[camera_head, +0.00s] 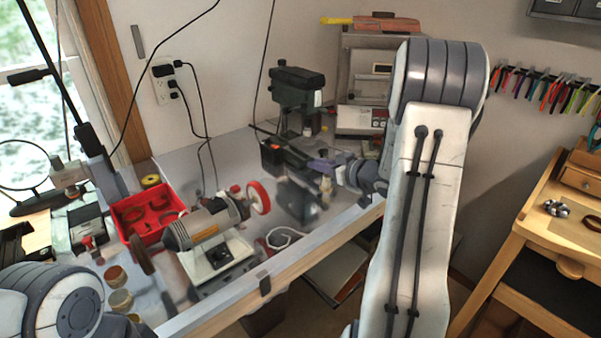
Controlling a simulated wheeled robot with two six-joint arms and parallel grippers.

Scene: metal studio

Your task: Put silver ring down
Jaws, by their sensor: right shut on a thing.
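My right arm reaches in from the right and bends down over the grey workbench (235,165). My right gripper (328,172) is at the bench's right part, in front of the green drill press (297,90). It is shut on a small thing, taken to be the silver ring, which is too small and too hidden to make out. I cannot tell if it touches the bench. Part of my left arm shows at the bottom left; its gripper is not in view.
A polishing motor (205,222) with a red wheel (259,198) and a red tray (148,212) stand left of the gripper. A scale (358,120) is behind. Shiny silver pieces (557,208) lie on a wooden bench (540,230) at right. The bench's front edge is close.

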